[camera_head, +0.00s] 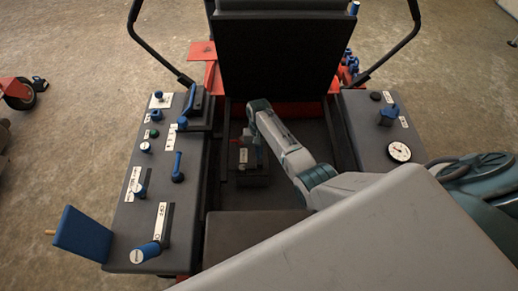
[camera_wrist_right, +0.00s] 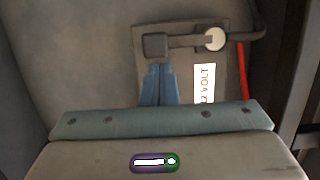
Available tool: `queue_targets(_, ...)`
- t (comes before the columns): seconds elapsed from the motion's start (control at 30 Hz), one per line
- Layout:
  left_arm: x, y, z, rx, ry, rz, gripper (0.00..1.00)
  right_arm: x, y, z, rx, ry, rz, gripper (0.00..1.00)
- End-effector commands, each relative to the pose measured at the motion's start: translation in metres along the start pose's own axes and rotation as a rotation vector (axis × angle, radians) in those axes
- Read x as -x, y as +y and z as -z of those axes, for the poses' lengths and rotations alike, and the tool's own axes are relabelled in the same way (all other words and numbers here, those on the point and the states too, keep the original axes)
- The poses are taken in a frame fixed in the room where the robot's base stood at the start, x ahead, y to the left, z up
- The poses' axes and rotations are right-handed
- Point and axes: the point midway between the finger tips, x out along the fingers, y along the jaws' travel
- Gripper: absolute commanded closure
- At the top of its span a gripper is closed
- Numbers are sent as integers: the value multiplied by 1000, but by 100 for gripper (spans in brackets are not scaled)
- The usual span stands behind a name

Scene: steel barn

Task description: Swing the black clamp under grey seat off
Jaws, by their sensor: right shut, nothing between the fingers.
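The black clamp (camera_wrist_right: 183,42) shows in the right wrist view as a dark arm with a square block at its left end, lying across a pale round post. In the head view my right gripper (camera_head: 246,138) reaches down to the battery (camera_head: 248,178), below the upright panel of what looks like the tipped-up seat (camera_head: 275,55). My left gripper is out of view.
The left console (camera_head: 145,205) carries several blue levers and knobs. The right console (camera_head: 385,130) has a blue knob and a round gauge (camera_head: 398,152). Black handrails (camera_head: 157,50) flank the seat. The battery bay is narrow, with walls on both sides.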

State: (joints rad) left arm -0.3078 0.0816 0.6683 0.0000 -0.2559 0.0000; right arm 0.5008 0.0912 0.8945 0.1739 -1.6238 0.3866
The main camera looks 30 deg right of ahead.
Motion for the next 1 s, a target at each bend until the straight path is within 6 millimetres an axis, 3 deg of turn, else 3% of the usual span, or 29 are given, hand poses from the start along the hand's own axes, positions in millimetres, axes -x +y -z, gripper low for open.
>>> queue_targets(0.77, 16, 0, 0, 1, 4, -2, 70, 0, 3, -6, -86, -2, 21, 100)
queue_targets(1.0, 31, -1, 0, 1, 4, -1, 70, 1, 5, -13, -162, -3, 39, 100)
